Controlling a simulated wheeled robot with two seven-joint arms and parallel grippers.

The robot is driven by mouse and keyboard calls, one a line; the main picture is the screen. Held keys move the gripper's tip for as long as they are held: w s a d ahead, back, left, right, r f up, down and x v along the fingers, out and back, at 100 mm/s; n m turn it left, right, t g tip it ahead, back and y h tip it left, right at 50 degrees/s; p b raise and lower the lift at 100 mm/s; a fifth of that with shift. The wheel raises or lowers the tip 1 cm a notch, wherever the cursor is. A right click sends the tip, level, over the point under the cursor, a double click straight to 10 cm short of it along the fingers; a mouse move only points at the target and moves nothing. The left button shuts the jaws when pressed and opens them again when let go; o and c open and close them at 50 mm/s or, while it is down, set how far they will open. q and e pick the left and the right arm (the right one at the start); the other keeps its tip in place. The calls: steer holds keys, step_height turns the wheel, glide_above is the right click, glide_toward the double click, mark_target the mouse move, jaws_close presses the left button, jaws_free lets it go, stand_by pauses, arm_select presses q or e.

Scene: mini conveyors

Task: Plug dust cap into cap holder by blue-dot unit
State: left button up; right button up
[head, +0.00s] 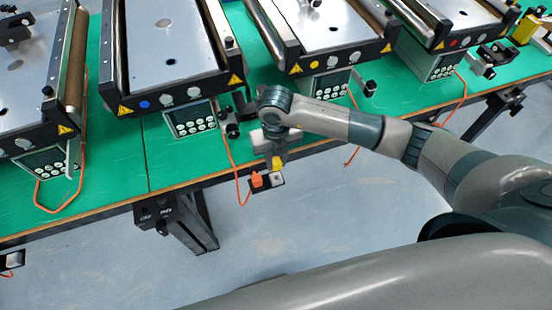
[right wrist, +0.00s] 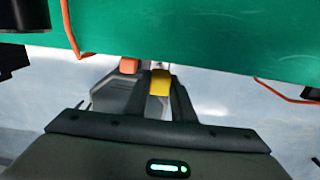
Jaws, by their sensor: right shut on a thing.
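My right gripper (head: 277,163) is at the table's front edge, beside the blue-dot unit (head: 145,104). It is shut on a small yellow piece, which looks like the dust cap (head: 277,164); the cap also shows between the fingers in the right wrist view (right wrist: 160,82). Just below it in the head view is a small dark bracket with a pale plate (head: 278,181), perhaps the cap holder. An orange plug (head: 257,180) sits at its left, also seen in the right wrist view (right wrist: 129,66). Whether the cap touches the bracket I cannot tell. My left gripper is out of view.
An orange cable (head: 234,160) hangs in a loop near the plug. A keypad box (head: 188,120) stands under the blue-dot unit. Other conveyor units, one with a yellow dot (head: 314,64), line the green table (head: 110,170). Open floor lies in front.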

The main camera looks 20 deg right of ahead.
mark_target(277, 170)
steer(key=shift+f+b, duration=1.4)
steer(key=shift+f, duration=0.7)
stand_by(0.5)
stand_by(0.3)
steer(key=shift+f+b, duration=0.6)
steer(key=shift+b, duration=0.1)
steer(key=shift+f, duration=0.2)
